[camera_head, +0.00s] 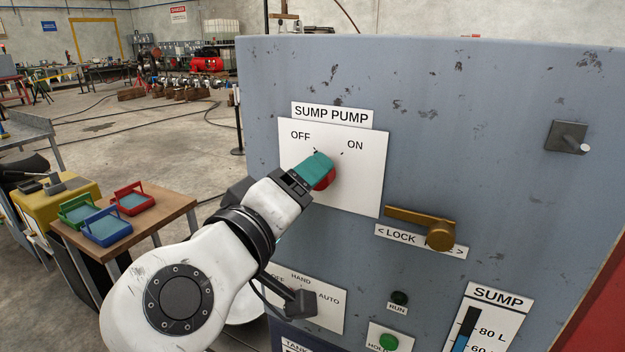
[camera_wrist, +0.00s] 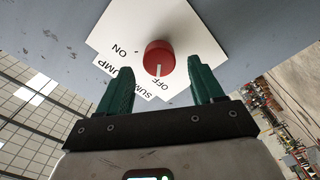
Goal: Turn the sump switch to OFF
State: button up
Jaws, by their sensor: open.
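The sump switch is a red round knob (camera_head: 325,182) on a white plate (camera_head: 359,182) labelled SUMP PUMP, with OFF at upper left and ON at upper right. In the head view my gripper (camera_head: 319,165) covers most of the knob and hides its pointer. In the wrist view the knob (camera_wrist: 160,52) shows clearly, and its white pointer line is directed at the OFF mark. My gripper (camera_wrist: 160,68) is open, with its teal fingers on either side of the knob and visible gaps between them and it.
A brass lock lever (camera_head: 424,224) sits right of and below the plate. Below my arm is a HAND/AUTO selector (camera_head: 299,303).

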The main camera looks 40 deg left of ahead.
jog(key=b+v, duration=0.1)
jog(key=v, duration=0.6)
dwell(0.4)
jog(key=w+d+f+m+g+h, duration=0.1)
jog(key=w+d+f+g+h, duration=0.1)
jog(key=w+d+f, duration=0.45)
jog(key=w+d+f+m+g+h, duration=0.2)
jog(key=w+d+f, duration=0.1)
jog(key=d+f, duration=0.65)
jog(key=d+f+m+g+h, duration=0.25)
jog(key=d+f+g, duration=0.25)
jog(key=d+f, duration=1.1)
jog(key=s+d+f+m+g, duration=0.35)
jog(key=s+d+f, duration=0.45)
jog(key=d+f, duration=0.3)
jog(key=s+d+f+m+g+y, duration=0.1)
jog(key=s+d+f+m+g, duration=0.1)
jog(key=s+d, duration=0.3)
jog(key=s+d+f+m+g+y, duration=0.1)
jog(key=s+d, duration=0.4)
jog(key=s, duration=0.6)
notch_tip(320, 180, down, 2)
jog(key=shift+s+d+f+m+g, duration=0.2)
jog(key=shift+m+g, duration=0.25)
jog(key=shift+m, duration=0.65)
